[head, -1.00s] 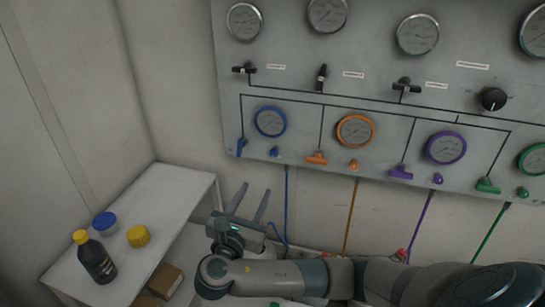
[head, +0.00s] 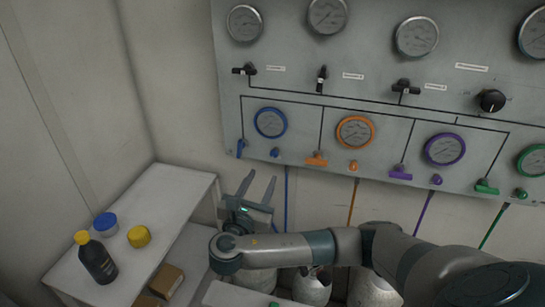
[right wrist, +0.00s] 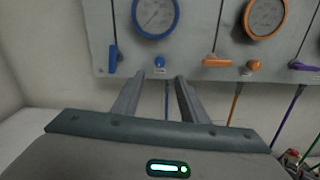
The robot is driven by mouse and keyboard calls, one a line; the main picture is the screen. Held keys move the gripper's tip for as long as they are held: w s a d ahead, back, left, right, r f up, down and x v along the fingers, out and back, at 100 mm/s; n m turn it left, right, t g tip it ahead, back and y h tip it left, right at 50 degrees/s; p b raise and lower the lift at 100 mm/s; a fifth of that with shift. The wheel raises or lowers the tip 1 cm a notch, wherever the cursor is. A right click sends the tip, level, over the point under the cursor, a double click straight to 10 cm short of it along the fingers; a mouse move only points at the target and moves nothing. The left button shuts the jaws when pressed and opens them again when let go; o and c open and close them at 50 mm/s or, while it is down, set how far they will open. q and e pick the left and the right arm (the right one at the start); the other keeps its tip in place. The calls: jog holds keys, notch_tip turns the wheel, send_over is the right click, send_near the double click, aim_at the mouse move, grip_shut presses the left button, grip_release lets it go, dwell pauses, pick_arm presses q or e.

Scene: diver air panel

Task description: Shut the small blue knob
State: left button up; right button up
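The small blue knob (head: 274,153) sits on the panel's lower edge, below the blue-rimmed gauge (head: 270,122) and right of a blue lever handle (head: 240,147). It also shows in the right wrist view (right wrist: 161,71), just beyond and between my fingertips. My right gripper (head: 260,178) is open and empty, its fingers pointing up toward the panel, below the knob and apart from it in the head view. In the right wrist view my gripper (right wrist: 159,78) shows its two fingers spread. My left gripper is not in view.
An orange lever (head: 316,159) and orange knob (head: 353,166) are to the right, with purple and green ones further along. Colored hoses hang below the panel. A white shelf (head: 185,188) at left holds a dark bottle (head: 96,258) and two lids. Gas cylinders (head: 312,288) stand below.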

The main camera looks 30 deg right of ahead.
aim_at(274, 155)
jog(key=p+x, duration=0.2)
jog(key=x, duration=0.8)
jog(key=shift+d+r+p, duration=0.1)
jog(key=shift+p, duration=0.25)
jog(key=shift+w+d, duration=0.45)
jog(key=shift+d, duration=0.1)
grip_shut()
